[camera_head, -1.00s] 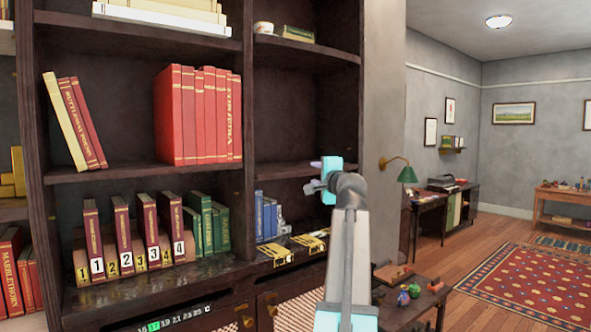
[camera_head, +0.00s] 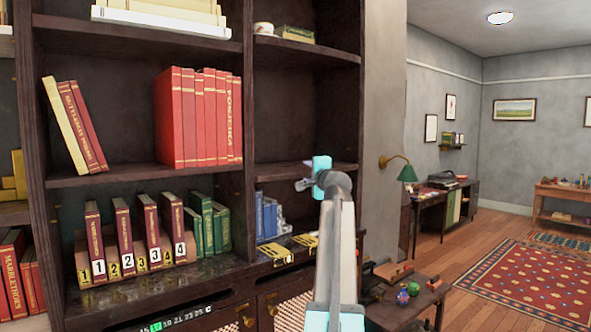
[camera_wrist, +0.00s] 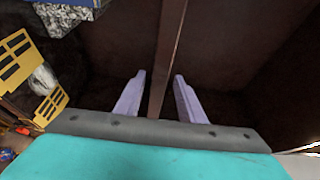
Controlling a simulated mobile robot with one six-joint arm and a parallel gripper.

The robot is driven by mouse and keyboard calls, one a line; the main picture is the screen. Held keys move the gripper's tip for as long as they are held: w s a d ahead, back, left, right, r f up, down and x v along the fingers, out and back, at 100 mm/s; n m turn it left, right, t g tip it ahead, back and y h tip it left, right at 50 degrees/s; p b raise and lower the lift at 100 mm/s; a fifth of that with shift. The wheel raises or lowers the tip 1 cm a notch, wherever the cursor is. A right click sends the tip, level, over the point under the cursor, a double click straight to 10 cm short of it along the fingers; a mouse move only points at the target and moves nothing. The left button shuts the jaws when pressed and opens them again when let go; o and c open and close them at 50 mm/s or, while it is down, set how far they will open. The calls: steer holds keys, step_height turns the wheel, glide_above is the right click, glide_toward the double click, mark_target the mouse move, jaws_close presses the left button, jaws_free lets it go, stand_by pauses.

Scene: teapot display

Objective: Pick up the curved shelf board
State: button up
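The dark brown curved shelf board (camera_head: 285,172) spans the right bay of the bookcase at mid height, with nothing standing on it. My gripper (camera_head: 304,184) is at its front edge, toward the right end, and hides part of it. In the wrist view the board (camera_wrist: 169,50) shows edge-on as a narrow dark strip. It runs between the two pale purple fingers of my gripper (camera_wrist: 159,76). The fingers are apart, with a gap on each side of the strip. Whether the tips reach past its front edge is hard to tell.
Blue books (camera_head: 268,217) and yellow labelled pieces (camera_head: 277,250) stand on the ledge below. A higher shelf (camera_head: 300,52) holds a small cup (camera_head: 263,28). The bookcase's upright divider (camera_head: 248,120) is to the left. A low table (camera_head: 410,300) with small objects stands at the right.

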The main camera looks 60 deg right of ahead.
mark_target(305, 168)
steer(key=shift+f+p+x, duration=0.2)
steer(key=shift+p+x, duration=1.1)
steer(key=shift+x, duration=1.3)
steer(key=shift+s+d, duration=0.1)
jaws_close()
steer(key=shift+r, duration=0.1)
